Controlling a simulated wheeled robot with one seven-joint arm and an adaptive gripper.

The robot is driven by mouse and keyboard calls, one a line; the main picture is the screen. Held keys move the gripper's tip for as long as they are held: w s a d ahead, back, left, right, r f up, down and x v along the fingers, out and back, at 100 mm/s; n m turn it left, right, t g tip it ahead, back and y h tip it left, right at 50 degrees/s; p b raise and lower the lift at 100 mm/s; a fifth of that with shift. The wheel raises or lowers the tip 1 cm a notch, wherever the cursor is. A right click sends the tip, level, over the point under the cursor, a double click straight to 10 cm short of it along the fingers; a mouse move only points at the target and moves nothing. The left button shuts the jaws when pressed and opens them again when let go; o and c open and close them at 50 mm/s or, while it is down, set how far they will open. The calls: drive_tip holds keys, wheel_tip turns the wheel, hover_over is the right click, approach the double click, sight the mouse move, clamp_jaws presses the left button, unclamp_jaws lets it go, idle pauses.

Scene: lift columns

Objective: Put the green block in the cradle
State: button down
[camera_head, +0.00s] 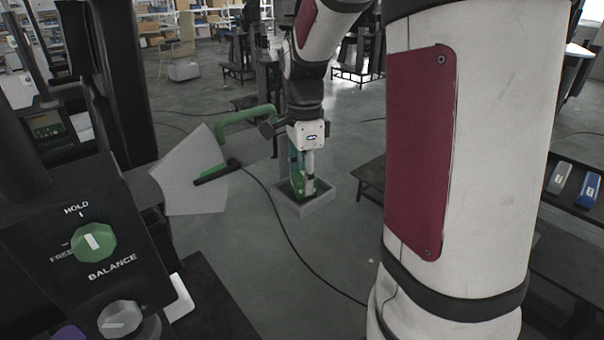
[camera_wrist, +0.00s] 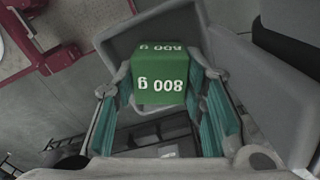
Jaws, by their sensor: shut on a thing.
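The green block (camera_wrist: 160,72), marked "800 g" on two faces, sits between the fingers of my gripper (camera_wrist: 160,90) in the wrist view. My gripper is shut on it, with teal pads on either side. In the head view my gripper (camera_head: 304,185) points down at a grey open-topped box (camera_head: 308,209) on the floor, which looks like the cradle. Its grey rim (camera_wrist: 117,45) shows behind the block in the wrist view. The fingers partly hide the block in the head view, and I cannot tell whether it touches the cradle's bottom.
A pale angled panel (camera_head: 192,175) with a green handle (camera_head: 245,114) stands left of the cradle. A black cable (camera_head: 285,232) runs over the floor in front. A control box with a green HOLD/FREE knob (camera_head: 94,242) is at the near left. A dark bench (camera_head: 371,180) stands to the right.

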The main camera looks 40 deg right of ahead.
idle(0.3)
drive_tip(key=c, duration=1.3)
unclamp_jaws()
drive_tip(key=shift+f, duration=0.15)
wheel_tip(320, 180, up, 12)
drive_tip(key=b, duration=0.2)
drive_tip(key=s+a+f+n+t, duration=0.1)
drive_tip(key=s+a+n+t, duration=0.1)
drive_tip(key=s+a+n, duration=0.4)
drive_tip(key=s+a+f+n+t, duration=0.1)
drive_tip(key=s+a+n+t, duration=0.2)
drive_tip(key=s+a+n, duration=0.4)
drive_tip(key=a+n, duration=0.3)
drive_tip(key=n, duration=0.6)
drive_tip(key=shift+s+f+t, duration=0.15)
drive_tip(key=shift+f+t, duration=0.15)
drive_tip(key=shift+f, duration=0.1)
drive_tip(key=shift+a, duration=0.1)
